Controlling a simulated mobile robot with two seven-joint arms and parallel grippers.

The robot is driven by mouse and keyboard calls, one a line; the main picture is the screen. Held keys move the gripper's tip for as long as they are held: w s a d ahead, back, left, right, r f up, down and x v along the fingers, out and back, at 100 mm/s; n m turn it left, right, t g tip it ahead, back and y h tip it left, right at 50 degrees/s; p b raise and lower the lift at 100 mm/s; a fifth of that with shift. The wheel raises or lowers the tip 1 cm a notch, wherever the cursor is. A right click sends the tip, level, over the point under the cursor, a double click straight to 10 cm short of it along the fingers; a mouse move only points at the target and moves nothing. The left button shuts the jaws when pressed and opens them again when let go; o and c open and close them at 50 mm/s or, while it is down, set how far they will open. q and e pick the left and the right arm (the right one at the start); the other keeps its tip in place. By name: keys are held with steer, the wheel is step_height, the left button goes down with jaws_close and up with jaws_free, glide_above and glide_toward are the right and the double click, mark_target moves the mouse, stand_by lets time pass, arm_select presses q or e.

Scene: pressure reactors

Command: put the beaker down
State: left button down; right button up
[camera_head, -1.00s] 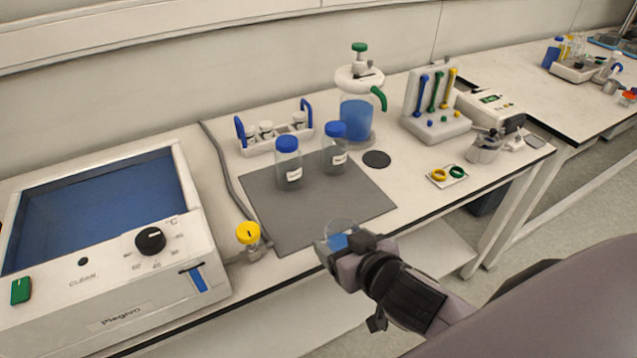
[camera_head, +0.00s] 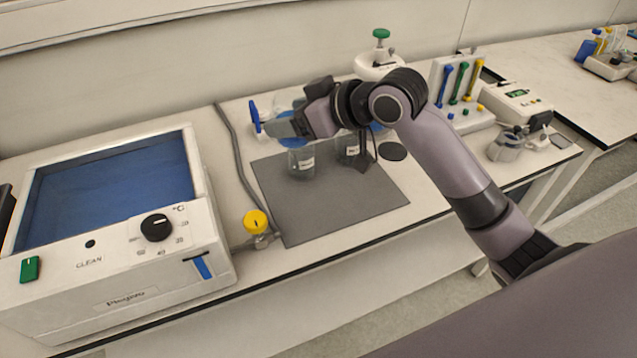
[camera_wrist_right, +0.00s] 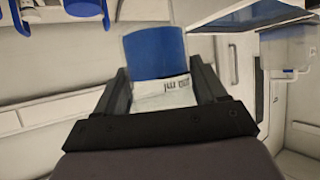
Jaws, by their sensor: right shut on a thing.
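The beaker is held in my right gripper (camera_head: 290,125). In the right wrist view the beaker (camera_wrist_right: 154,52) sits between the two fingers, with blue contents and a white marked band. In the head view the gripper and wrist cover most of it. The gripper is above the back left part of the grey mat (camera_head: 335,205), over the bottles standing there. I cannot tell the exact height. My left gripper is not in view.
Two clear bottles, a left one (camera_head: 301,164) and a right one (camera_head: 347,150), stand on the mat's back half; its front half is clear. A rack with blue handles (camera_head: 255,116) stands behind.

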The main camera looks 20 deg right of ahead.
steer(key=shift+f+b, duration=0.7)
steer(key=shift+f, duration=9)
steer(key=shift+f, duration=0.15)
steer(key=o, duration=1.1)
steer(key=shift+r, duration=0.2)
steer(key=shift+s+d+r, duration=0.1)
steer(key=shift+s+d, duration=0.15)
steer(key=v, duration=1.1)
steer(key=shift+r, duration=0.15)
